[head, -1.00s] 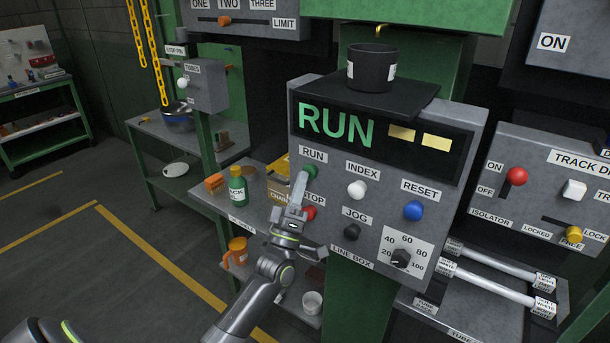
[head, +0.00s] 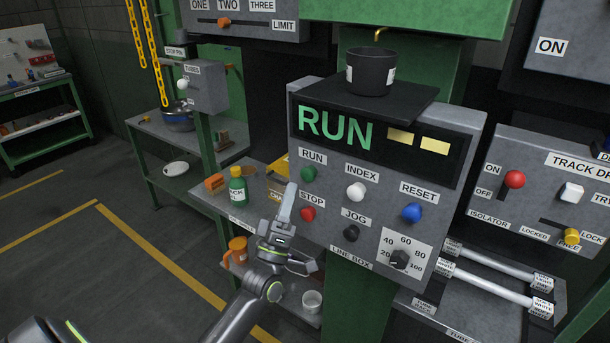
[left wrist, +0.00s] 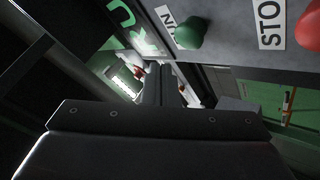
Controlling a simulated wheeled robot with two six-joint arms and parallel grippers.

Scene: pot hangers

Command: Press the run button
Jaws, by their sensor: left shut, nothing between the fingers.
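The green run button (head: 309,174) is on the left of the grey line box (head: 330,222), under the RUN label. The display (head: 335,124) above it reads RUN in green, with two yellow blocks beside it. My left gripper (head: 289,190) is shut and empty, its tips left of and a little below the run button, apart from it. The red stop button (head: 307,214) is just right of the fingers. In the left wrist view the green button (left wrist: 191,33) is beyond the shut fingers (left wrist: 160,70), to their upper right. My right gripper is not in view.
Index (head: 356,191), reset (head: 412,212) and jog (head: 351,233) buttons and a dial (head: 400,259) share the panel. A black pot (head: 371,70) stands on the shelf above. A green bottle (head: 237,186) stands on the bench at left.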

